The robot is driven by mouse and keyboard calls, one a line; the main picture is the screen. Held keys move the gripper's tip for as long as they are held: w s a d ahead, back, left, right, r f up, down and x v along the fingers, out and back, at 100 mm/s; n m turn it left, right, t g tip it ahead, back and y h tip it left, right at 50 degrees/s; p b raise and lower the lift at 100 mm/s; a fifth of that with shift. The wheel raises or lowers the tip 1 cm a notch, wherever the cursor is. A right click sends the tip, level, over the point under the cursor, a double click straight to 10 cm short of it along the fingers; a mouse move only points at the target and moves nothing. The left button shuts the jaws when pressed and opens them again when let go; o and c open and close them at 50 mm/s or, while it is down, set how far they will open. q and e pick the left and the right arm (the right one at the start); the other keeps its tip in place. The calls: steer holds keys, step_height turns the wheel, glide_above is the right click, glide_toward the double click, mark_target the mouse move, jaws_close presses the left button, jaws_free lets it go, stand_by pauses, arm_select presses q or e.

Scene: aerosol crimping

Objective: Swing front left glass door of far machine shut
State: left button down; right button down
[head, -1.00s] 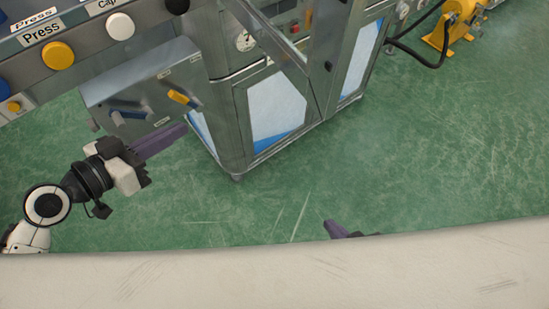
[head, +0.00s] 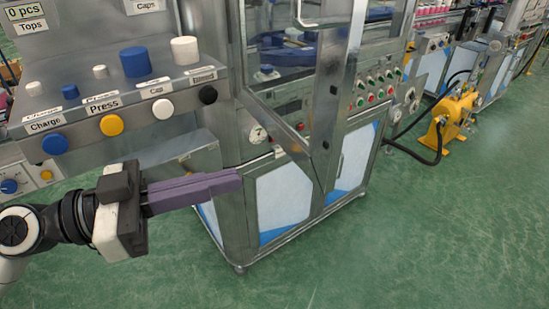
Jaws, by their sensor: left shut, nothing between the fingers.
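The far machine (head: 285,195) is a steel cabinet with white and blue lower panels, right of the near console. A steel-framed glass door (head: 283,127) on its upper front stands swung out towards me, its lower free corner near the picture's middle. A blue round part shows through the glass. The door's top is cut off by the frame edge. My left gripper (head: 239,181) has long purple fingers, shut together and empty, pointing right. No contact with the door shows. My right gripper is out of view.
The near console (head: 130,115) with labelled buttons and blue and white caps stands at upper left, behind my left gripper. A button panel (head: 378,92) is right of the door. A yellow pump (head: 455,115) with black hoses stands further right. The green floor (head: 430,230) in front is clear.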

arm_select(q)
steer(key=p+x, duration=0.4)
steer(key=x, duration=0.4)
steer(key=shift+d, duration=0.2)
steer(key=shift+w, duration=0.15)
